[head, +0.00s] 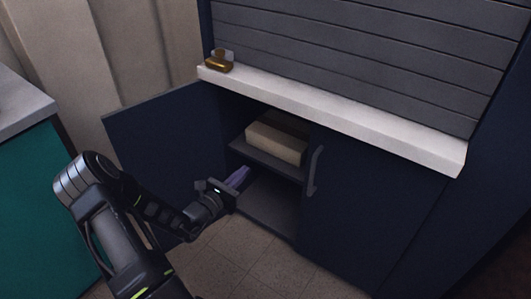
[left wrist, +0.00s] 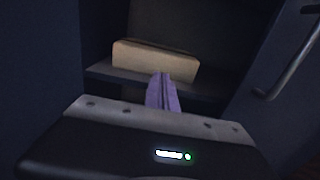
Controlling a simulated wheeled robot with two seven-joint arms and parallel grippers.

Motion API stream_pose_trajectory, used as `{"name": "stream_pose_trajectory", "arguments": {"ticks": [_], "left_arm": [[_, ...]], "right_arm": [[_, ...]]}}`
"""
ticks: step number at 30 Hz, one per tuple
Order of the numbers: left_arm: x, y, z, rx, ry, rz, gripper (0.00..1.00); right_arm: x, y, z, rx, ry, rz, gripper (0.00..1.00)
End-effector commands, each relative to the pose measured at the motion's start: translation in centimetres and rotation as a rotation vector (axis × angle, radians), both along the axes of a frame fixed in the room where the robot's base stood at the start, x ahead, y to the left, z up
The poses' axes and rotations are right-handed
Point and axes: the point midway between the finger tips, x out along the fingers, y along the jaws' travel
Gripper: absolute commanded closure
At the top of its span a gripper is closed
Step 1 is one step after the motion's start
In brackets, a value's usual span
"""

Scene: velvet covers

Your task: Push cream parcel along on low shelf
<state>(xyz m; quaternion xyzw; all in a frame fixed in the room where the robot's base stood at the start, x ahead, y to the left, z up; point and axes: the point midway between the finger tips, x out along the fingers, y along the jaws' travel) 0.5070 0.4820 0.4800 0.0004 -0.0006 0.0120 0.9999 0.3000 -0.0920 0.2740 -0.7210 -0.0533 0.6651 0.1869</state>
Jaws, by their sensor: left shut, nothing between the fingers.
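The cream parcel (head: 276,142) is a box-shaped block lying on the low shelf (head: 266,163) inside the open dark blue cabinet. In the left wrist view the parcel (left wrist: 155,60) lies across the shelf (left wrist: 107,73), straight ahead of the fingers. My left gripper (head: 242,173) has purple fingers, shut and empty, at the cabinet opening, in front of and below the parcel in the head view. In the left wrist view the shut fingertips (left wrist: 161,76) overlap the parcel's lower front face; I cannot tell whether they touch it. My right gripper is not in view.
The left cabinet door (head: 155,140) stands open beside my left arm. The right door (head: 365,195) is closed and has a vertical handle (head: 315,171). A white counter (head: 340,120) runs above, with a brass object (head: 219,62) on it. The compartment below the shelf looks empty.

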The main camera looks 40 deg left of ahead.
Motion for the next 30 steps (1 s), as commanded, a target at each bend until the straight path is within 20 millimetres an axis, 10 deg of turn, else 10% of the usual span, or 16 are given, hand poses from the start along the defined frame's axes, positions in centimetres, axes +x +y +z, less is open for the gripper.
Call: {"name": "stream_pose_trajectory", "arguments": {"ticks": [30], "left_arm": [[13.7,0.2,-0.2,0.001,0.0,-0.003,1.0]], "right_arm": [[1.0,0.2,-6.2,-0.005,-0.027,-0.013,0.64]]}}
